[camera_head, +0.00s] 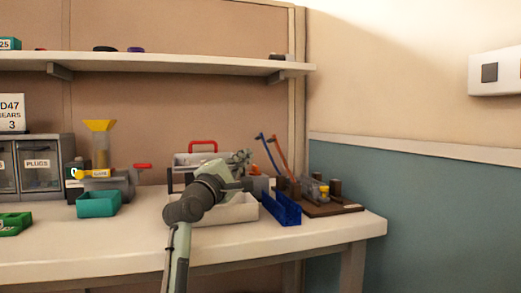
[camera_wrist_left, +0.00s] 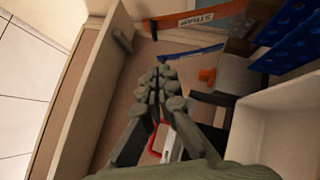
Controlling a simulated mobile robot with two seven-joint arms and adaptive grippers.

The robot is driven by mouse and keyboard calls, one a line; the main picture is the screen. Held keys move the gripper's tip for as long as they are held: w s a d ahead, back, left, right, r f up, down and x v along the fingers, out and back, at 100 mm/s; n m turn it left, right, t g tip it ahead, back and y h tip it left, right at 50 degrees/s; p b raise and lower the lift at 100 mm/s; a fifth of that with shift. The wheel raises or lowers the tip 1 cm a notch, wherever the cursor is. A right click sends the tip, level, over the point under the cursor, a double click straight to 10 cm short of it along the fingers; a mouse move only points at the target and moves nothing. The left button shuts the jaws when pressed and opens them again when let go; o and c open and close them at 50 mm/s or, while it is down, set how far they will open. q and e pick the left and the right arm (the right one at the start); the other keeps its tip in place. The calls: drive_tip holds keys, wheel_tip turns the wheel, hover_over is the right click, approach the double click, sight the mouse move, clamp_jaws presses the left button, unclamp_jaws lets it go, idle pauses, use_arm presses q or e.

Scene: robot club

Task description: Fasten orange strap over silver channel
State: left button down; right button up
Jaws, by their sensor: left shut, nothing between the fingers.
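The orange strap (camera_head: 276,154) stands up at a slant on the bench's right part, beside a blue strap (camera_head: 266,151). In the left wrist view the orange strap (camera_wrist_left: 195,20) runs across the top with lettering on it, and the blue strap (camera_wrist_left: 190,56) lies below it. My left gripper (camera_head: 243,159) is just left of the straps, apart from them. In the left wrist view its fingers (camera_wrist_left: 160,80) are together and empty. A grey block (camera_head: 258,184), partly behind my gripper, may be the silver channel; I cannot tell. My right gripper is out of view.
A blue bin (camera_head: 281,209) and a white tray (camera_head: 238,211) stand in front of the straps. A brown board (camera_head: 330,209) with fittings is to the right. A red-handled box (camera_head: 202,146) is behind my arm. A teal bin (camera_head: 98,204) and shelf (camera_head: 170,63) are left and above.

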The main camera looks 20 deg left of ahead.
use_arm(q)
drive_tip(key=w+d+r, duration=0.2)
drive_tip(key=w+d, duration=0.1)
drive_tip(key=shift+w+d, duration=0.1)
idle(0.4)
